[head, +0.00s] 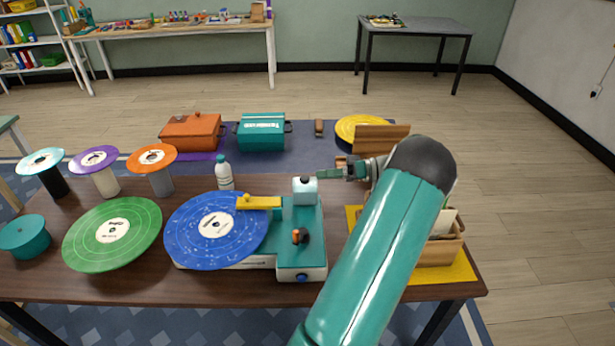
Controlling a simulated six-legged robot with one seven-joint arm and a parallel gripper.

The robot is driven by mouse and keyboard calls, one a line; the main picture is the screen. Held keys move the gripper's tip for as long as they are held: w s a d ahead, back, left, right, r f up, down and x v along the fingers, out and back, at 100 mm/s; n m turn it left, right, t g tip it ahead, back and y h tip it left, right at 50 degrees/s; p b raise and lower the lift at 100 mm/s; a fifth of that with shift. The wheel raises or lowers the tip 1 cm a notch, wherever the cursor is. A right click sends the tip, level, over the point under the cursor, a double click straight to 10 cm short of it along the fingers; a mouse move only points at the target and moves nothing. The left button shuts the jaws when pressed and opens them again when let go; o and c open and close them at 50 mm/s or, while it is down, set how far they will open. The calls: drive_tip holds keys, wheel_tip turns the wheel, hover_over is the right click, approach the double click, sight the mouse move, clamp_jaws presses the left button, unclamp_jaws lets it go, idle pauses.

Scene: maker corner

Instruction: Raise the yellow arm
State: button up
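The yellow arm (260,202) is a short flat bar on the teal and white player (300,252) on the brown table. It reaches left from the player's pale block (305,188) and lies over the right edge of the blue disc (214,229); whether it touches the disc cannot be told. My gripper (348,171) is in the air just right of the pale block, pointing left, apart from the yellow arm. It is small here, and its finger opening cannot be made out. My teal arm hides part of the table's right side.
A green disc (112,234) and a teal cylinder (25,236) lie left. Three discs on stands and a white bottle (224,173) stand behind. A wooden box (442,250) on a yellow mat (458,270) is right. Orange (192,132) and teal (262,133) cases lie beyond the table.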

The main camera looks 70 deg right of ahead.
drive_tip(key=shift+v, duration=0.8)
drive_tip(key=w+a+r+n+g, duration=0.1)
drive_tip(key=w+a+r+g, duration=0.25)
drive_tip(key=w+a, duration=0.4)
drive_tip(key=w+a+r+g, duration=0.2)
drive_tip(key=w+a+g, duration=0.2)
drive_tip(key=w+a, duration=0.4)
drive_tip(key=w+a+r+n+g, duration=0.1)
drive_tip(key=w+a+r+g, duration=0.15)
drive_tip(key=w+a, duration=0.5)
drive_tip(key=s+a+r+h, duration=0.1)
drive_tip(key=s+a+h, duration=0.1)
drive_tip(key=a, duration=0.8)
drive_tip(key=s+a+r+n+h, duration=0.1)
drive_tip(key=s+a, duration=0.3)
drive_tip(key=a, duration=0.7)
drive_tip(key=s+a+r+n+h, duration=0.1)
drive_tip(key=s+a+r+h, duration=0.2)
drive_tip(key=a, duration=0.8)
drive_tip(key=shift+a+h, duration=0.25)
drive_tip(key=shift+h, duration=0.05)
